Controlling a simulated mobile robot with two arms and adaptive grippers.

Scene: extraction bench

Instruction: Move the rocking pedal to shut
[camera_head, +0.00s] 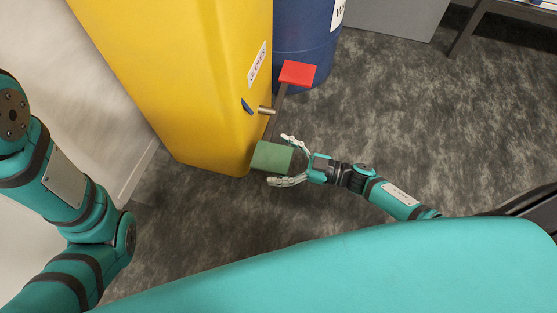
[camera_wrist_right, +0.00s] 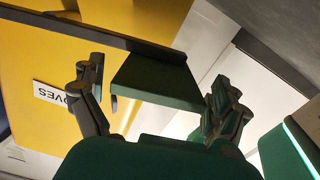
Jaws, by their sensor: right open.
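The rocking pedal is a dark bar (camera_head: 279,98) on a metal pivot pin (camera_head: 266,110) at the side of the yellow cabinet (camera_head: 205,75). It has a red pad (camera_head: 298,74) at its far end and a green pad (camera_head: 270,158) at its near end. My right gripper (camera_head: 279,160) is open, its fingers to either side of the green pad's right end. In the right wrist view the green pad (camera_wrist_right: 152,80) lies between the open fingers (camera_wrist_right: 156,88); I cannot tell whether they touch it. My left gripper is out of view.
A blue drum (camera_head: 303,32) stands behind the red pad. A small dark blue part (camera_head: 246,105) is on the cabinet near a white label (camera_head: 257,62). Grey carpet (camera_head: 400,120) is clear to the right. My left arm shows at the left.

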